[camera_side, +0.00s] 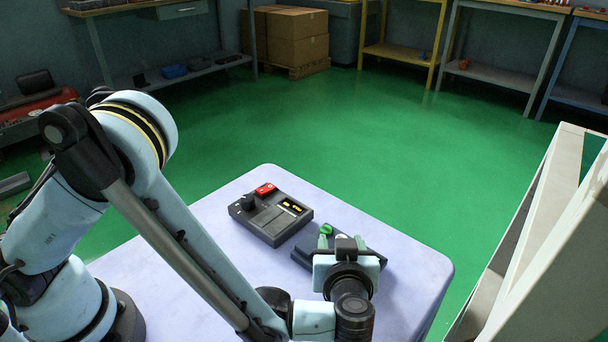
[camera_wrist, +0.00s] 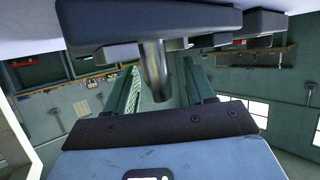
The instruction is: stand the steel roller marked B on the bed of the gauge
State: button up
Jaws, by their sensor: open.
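In the wrist view, which looks upside down, a plain steel roller (camera_wrist: 153,70) juts from a dark block (camera_wrist: 150,22). My gripper (camera_wrist: 161,70) is open, with one finger on each side of the roller and gaps showing. No letter on the roller is readable. In the side view my gripper (camera_side: 342,243) is over the dark low block (camera_side: 375,243) on the cart; my wrist hides much of it and the roller. A dark grey device (camera_side: 272,228) with a lit yellow display, black knob and red part, possibly the gauge, sits to the left of the block.
A bright green part (camera_side: 326,229) shows beside my gripper at the block. The pale cart top (camera_side: 415,270) is clear at its right and along the left. A cream frame (camera_side: 540,230) stands right of the cart. Benches and cardboard boxes (camera_side: 290,35) are far back.

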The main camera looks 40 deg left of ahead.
jog(key=shift+r, duration=0.2)
jog(key=v, duration=0.7)
jog(key=shift+s+d, duration=0.1)
jog(key=shift+s, duration=0.1)
jog(key=shift+r, duration=0.1)
